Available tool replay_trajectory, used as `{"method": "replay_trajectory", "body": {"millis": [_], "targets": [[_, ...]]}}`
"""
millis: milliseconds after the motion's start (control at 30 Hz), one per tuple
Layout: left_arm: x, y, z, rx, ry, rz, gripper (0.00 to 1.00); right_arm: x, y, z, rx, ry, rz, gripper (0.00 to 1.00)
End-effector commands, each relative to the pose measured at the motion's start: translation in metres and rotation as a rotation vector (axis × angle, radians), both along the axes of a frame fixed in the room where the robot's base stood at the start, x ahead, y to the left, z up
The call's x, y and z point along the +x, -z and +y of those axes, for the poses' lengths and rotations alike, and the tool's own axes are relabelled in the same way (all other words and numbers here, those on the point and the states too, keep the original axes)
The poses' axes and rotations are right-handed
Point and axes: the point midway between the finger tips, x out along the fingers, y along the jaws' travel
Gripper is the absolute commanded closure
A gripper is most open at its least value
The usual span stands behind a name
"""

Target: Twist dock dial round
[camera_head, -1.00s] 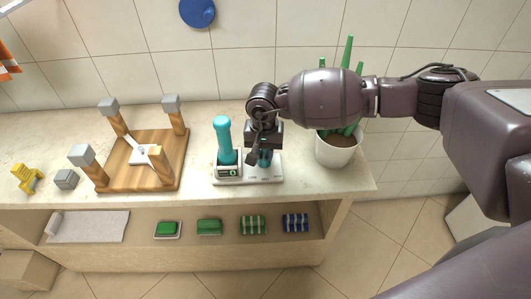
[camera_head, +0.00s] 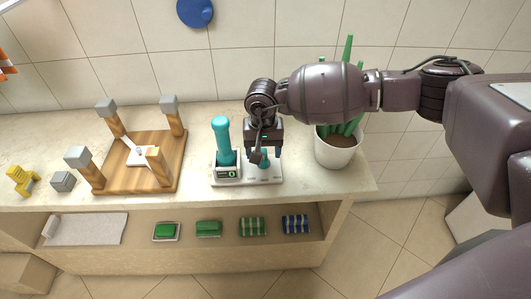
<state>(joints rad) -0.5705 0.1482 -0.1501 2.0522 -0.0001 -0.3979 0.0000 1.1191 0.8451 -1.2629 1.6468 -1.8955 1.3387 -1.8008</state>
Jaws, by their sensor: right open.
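The dock (camera_head: 246,182) is a flat white base on the countertop, in the middle of the head view. A teal-handled device (camera_head: 222,140) stands upright at its left, above a small unit with a dark display (camera_head: 228,174). A small teal dial (camera_head: 265,163) sits on the right part of the dock, partly hidden by my gripper. My right gripper (camera_head: 263,157) points down over the dial with its fingers apart, one on either side of it. Whether the fingers touch the dial I cannot tell. My left gripper is not in view.
A potted plant (camera_head: 336,155) stands close to the right of my gripper. A wooden stand with grey-capped posts (camera_head: 172,165) is to the left, with a grey block (camera_head: 63,181) and a yellow object (camera_head: 22,181) beyond. A shelf below holds a folded towel (camera_head: 88,228) and several green and blue items.

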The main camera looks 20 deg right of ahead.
Motion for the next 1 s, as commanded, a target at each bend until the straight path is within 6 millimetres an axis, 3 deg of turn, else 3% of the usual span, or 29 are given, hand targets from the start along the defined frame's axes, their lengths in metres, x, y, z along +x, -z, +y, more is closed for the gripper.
{"method": "replay_trajectory", "body": {"millis": [633,1000], "targets": [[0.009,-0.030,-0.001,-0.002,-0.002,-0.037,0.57,0.000,-0.056,0.000,0.000,0.000,-0.003,0.34],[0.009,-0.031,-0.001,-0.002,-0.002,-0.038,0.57,0.000,-0.059,0.000,0.000,0.000,0.000,0.34]]}}
